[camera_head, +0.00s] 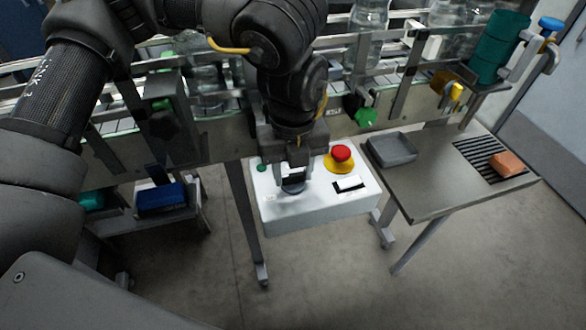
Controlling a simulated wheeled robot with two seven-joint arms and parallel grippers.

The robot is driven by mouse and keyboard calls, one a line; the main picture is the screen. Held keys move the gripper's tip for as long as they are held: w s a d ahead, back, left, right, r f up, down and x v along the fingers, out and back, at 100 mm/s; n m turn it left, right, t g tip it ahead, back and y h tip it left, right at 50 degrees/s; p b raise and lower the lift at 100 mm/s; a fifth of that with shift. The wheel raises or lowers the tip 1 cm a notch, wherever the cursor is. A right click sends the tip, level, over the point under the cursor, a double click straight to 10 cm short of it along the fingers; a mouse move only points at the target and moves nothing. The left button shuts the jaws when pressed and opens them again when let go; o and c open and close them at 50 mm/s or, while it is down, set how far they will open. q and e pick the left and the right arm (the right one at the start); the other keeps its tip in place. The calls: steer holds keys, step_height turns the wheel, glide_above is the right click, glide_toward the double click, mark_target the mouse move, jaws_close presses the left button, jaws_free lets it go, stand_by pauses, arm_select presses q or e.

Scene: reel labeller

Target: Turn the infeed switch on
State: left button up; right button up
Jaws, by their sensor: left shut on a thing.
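A white control box (318,212) stands in front of the conveyor, at the picture's middle. On its top left sits a dark round switch (293,189), which I take to be the infeed switch; its label is too small to read. My left gripper (294,178) points down at it and is shut on it, hiding most of it. I cannot tell which way the switch is turned. My right gripper is not in view.
On the same box are a red stop button (341,153) on a yellow base, a black-and-white rocker (350,184) and a green button (262,167). A side table (440,205) at the right carries a grey tray (392,150) and an orange block (507,163). The conveyor with jars runs behind.

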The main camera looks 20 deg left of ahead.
arm_select(q)
steer(key=m, duration=0.4)
steer(key=shift+b, duration=0.4)
steer(key=m, duration=0.4)
steer(key=shift+m, duration=0.4)
steer(key=m, duration=0.4)
steer(key=shift+m, duration=0.3)
steer(key=m, duration=0.4)
steer(key=shift+m, duration=0.3)
steer(key=o, duration=1)
